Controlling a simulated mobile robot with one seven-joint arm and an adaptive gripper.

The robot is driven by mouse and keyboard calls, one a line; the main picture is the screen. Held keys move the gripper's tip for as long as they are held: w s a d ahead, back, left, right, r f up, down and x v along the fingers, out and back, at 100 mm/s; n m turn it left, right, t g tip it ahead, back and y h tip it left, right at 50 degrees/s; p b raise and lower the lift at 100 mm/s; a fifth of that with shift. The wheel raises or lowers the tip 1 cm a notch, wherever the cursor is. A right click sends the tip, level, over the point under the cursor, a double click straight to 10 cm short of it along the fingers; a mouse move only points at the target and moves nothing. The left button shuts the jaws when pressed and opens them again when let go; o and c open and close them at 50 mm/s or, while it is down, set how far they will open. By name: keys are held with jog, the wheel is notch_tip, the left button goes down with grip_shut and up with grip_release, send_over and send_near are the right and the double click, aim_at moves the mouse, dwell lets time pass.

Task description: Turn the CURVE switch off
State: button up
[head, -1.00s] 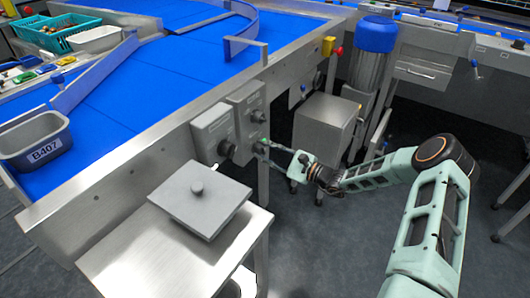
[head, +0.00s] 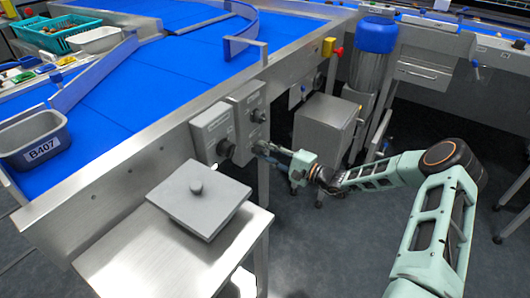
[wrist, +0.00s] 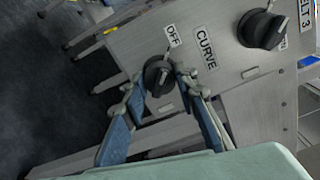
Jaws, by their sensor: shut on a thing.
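The CURVE switch is a dark rotary knob (wrist: 158,76) on a grey panel, in the middle of the wrist view. The CURVE label (wrist: 206,48) lies to its upper right and the OFF label (wrist: 172,36) just above it. My gripper (wrist: 160,82) has one finger on each side of the knob and is shut on it. The exact angle of the knob's pointer is hard to read.
A larger BELT 3 knob (wrist: 262,28) sits close by on the right in the wrist view. The left control box (head: 211,132) has its own knob. A steel stand with a grey lidded plate (head: 200,200) is in front. Open floor lies under my arm.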

dwell(0.4)
jog(key=o, duration=1.1)
jog(key=shift+o, duration=0.2)
jog(key=v, duration=1.2)
